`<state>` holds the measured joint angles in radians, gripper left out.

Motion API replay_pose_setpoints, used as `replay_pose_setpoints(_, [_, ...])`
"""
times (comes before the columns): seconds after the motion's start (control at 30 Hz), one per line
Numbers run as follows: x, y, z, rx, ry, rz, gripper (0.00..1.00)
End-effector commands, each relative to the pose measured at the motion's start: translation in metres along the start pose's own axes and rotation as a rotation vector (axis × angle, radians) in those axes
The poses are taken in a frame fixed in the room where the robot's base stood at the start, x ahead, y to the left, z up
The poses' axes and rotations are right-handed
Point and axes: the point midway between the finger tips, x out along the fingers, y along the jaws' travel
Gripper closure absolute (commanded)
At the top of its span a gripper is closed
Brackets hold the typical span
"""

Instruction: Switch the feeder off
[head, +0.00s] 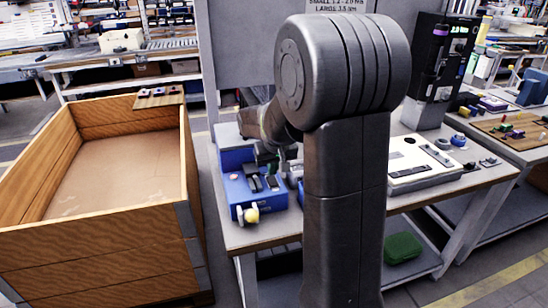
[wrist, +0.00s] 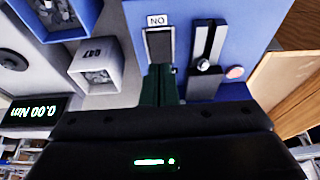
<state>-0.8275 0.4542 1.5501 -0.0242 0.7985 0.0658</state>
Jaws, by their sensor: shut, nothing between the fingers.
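The feeder is a blue box (head: 239,195) on the workbench, partly hidden by my arm. In the wrist view its blue face (wrist: 232,25) appears upside down. It carries a black rocker switch (wrist: 159,45) beside a label reading ON when turned round. A black slider (wrist: 207,55) and a small pinkish button (wrist: 235,72) sit to the right of it. My gripper's dark green fingers (wrist: 159,84) are shut with nothing between them, right at the near end of the switch. I cannot tell whether they touch it. In the head view my gripper (head: 266,158) is just above the box.
A wooden crate (head: 190,205) stands left of the workbench (head: 275,233). A white panel (head: 420,175) and a dark unit with a display (head: 440,70) are to the right.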

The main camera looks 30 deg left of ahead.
Motion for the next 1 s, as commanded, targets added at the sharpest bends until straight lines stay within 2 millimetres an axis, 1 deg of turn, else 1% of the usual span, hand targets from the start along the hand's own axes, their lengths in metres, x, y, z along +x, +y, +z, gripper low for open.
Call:
replay_pose_setpoints(0.03, [0.005,0.000,0.002,0.000,-0.002,0.000,1.00])
replay_pose_setpoints(0.1, [0.010,0.000,0.003,0.000,-0.001,0.000,1.00])
replay_pose_setpoints(0.2, [0.013,0.000,0.003,0.000,-0.001,0.000,1.00])
replay_pose_setpoints(0.5, [0.013,0.000,0.003,0.000,0.000,0.000,1.00])
replay_pose_setpoints(0.63, [0.018,0.000,0.003,0.000,-0.001,0.000,1.00])
replay_pose_setpoints(1.0, [0.017,0.000,0.007,0.000,-0.004,0.000,1.00])
